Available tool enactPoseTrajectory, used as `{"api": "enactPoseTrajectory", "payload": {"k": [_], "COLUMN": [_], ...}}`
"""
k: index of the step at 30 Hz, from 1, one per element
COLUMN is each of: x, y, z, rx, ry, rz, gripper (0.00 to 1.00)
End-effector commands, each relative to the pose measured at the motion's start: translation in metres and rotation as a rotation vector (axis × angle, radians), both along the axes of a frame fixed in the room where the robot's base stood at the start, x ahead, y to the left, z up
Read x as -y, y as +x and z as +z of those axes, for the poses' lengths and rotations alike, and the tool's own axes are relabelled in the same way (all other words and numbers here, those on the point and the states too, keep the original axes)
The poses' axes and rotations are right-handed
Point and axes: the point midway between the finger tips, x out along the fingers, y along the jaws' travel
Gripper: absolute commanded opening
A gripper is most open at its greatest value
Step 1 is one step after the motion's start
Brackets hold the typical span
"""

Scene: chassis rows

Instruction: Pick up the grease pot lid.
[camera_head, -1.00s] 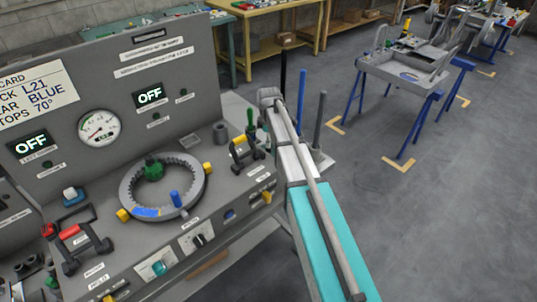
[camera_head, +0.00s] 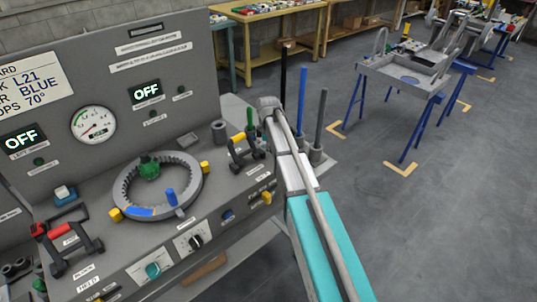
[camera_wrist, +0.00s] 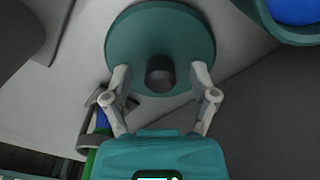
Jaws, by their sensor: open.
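The grease pot lid appears in the wrist view as a round teal disc (camera_wrist: 150,24) with a dark knob (camera_wrist: 160,74) standing up from it. It lies on a pale surface. My gripper (camera_wrist: 161,78) is open, with one finger on each side of the knob and a gap on both sides. Nothing is held. A teal round pot (camera_wrist: 262,22) with blue content shows partly at the top right of the wrist view; it looks like the grease pot. Neither lid nor gripper can be made out in the head view.
Green and blue rods (camera_wrist: 102,122) with a grey ring stand close to the left finger. In the head view, a grey console (camera_head: 110,225) carries a toothed ring (camera_head: 190,180), handles and knobs. Upright rods (camera_head: 302,100) stand beyond my arm.

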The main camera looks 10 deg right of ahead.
Motion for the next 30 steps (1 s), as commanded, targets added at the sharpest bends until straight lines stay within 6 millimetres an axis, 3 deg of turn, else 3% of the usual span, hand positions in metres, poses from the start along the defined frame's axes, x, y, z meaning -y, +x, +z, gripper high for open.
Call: {"api": "enactPoseTrajectory", "payload": {"k": [9, 21, 30], "x": [0.0000, 0.0000, 0.0000], "y": [0.0000, 0.0000, 0.0000], "z": [0.0000, 0.0000, 0.0001], "rx": [0.000, 0.000, 0.000], "ry": [0.000, 0.000, 0.000], "rz": [0.000, 0.000, 0.000], "gripper": [0.74, 0.00, 0.00]}}
